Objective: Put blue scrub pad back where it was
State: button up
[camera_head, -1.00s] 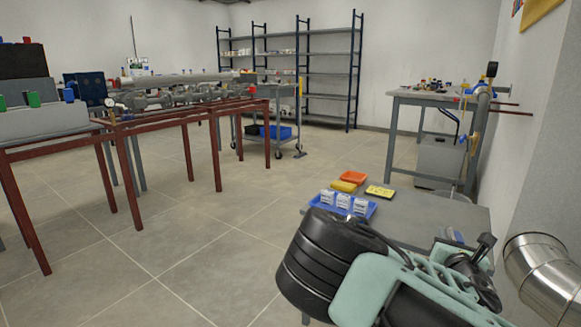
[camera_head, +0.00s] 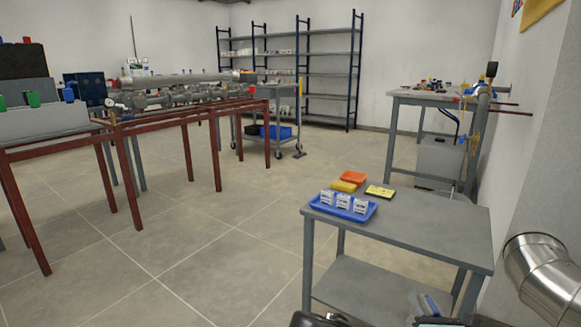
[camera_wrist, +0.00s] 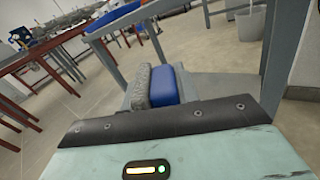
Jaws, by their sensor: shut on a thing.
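The scrub pad shows in the wrist view as a blue block (camera_wrist: 182,86) with a grey speckled layer along its left side. It sticks out past the dark front edge of my gripper (camera_wrist: 165,88). In the head view the pad (camera_head: 432,304) shows small at the bottom edge, in front of the grey table's (camera_head: 425,232) lower shelf.
The tabletop's right and front parts are bare. Its legs and lower shelf (camera_head: 365,290) stand close to my gripper. A silver duct (camera_head: 545,268) and the wall bound the right side. Red frames (camera_head: 125,165) with pipework stand left, with open floor between.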

notch_tip(320, 180, up, 30)
jog(key=p, duration=3)
jog(key=s+f, duration=0.3)
jog(key=s, duration=0.6)
jog(key=shift+f, duration=0.15)
jog(key=shift+w, duration=0.1)
